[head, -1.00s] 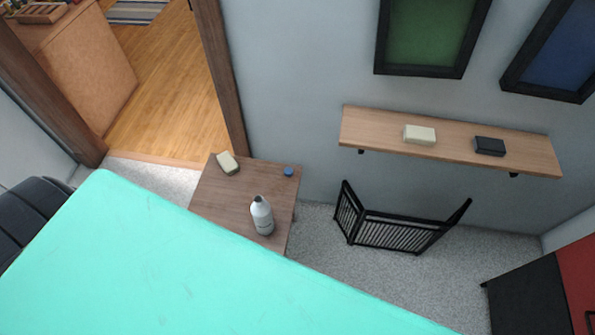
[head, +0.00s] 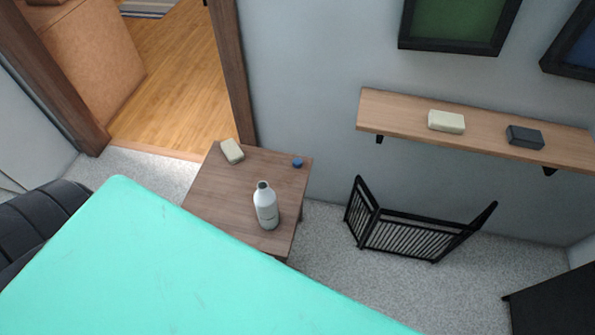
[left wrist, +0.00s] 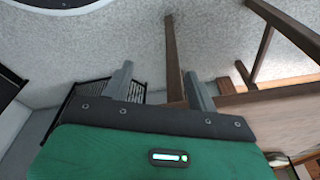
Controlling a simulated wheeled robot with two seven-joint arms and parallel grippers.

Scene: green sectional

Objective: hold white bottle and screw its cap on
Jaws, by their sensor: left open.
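The white bottle (head: 266,206) stands upright on a small brown wooden table (head: 205,196), its top dark and looking uncapped. A small blue cap (head: 297,163) lies on the same table, behind and right of the bottle and apart from it. In the left wrist view my left gripper (left wrist: 160,86) is open, with nothing between its fingers. Brown table legs and speckled carpet show beyond it; the bottle and cap cannot be made out there. Neither gripper shows in the head view.
A cream block (head: 232,151) lies at the table's back left. A black folding rack (head: 410,235) stands right, below a wall shelf (head: 480,125) with two blocks.

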